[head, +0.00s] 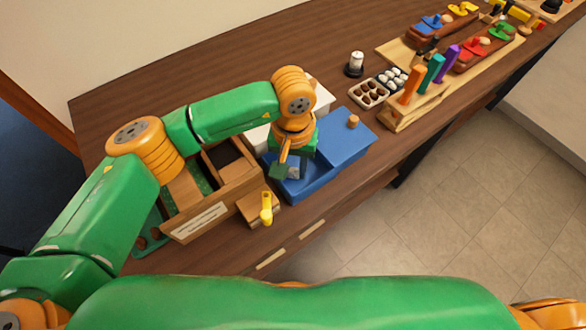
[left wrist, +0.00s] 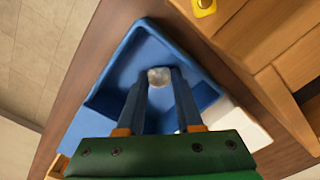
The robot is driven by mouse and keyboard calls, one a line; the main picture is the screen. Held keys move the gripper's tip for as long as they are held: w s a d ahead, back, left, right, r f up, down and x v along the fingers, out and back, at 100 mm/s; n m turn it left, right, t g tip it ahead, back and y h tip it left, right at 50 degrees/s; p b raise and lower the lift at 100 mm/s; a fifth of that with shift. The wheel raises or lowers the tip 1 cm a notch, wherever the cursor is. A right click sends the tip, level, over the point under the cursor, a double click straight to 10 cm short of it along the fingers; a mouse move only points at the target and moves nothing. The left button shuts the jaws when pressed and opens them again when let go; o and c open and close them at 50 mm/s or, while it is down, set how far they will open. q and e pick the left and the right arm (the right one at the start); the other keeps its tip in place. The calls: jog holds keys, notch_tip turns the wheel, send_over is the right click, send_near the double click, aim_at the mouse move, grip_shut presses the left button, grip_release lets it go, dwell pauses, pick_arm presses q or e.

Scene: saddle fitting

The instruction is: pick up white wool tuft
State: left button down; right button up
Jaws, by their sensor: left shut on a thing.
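The white wool tuft (left wrist: 159,77) is a small pale round clump in the left wrist view. It sits between the fingertips of my left gripper (left wrist: 159,86), which is shut on it. The gripper reaches down into the open part of the blue box (left wrist: 112,84); whether the tuft touches the floor of the box I cannot tell. In the head view my left gripper (head: 284,166) is over the near left part of the blue box (head: 340,150), and the tuft cannot be made out clearly there.
A wooden drawer box (head: 205,205) stands left of the blue box, with a yellow-handled thing (head: 266,208) on a wooden block beside it. A white box (head: 322,98) is behind. A tray of brown and white pieces (head: 369,94) and a tool rack (head: 413,106) stand right.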

pick_arm(q)
jog(key=shift+w+r, duration=0.1)
jog(key=shift+r, duration=0.35)
jog(key=s+d+r+b, duration=0.4)
jog(key=s+d+r, duration=0.5)
jog(key=r, duration=0.3)
jog(key=shift+s+d, duration=0.25)
jog(key=shift+s, duration=0.5)
jog(key=shift+w+r, duration=0.1)
jog(key=shift+r, duration=0.05)
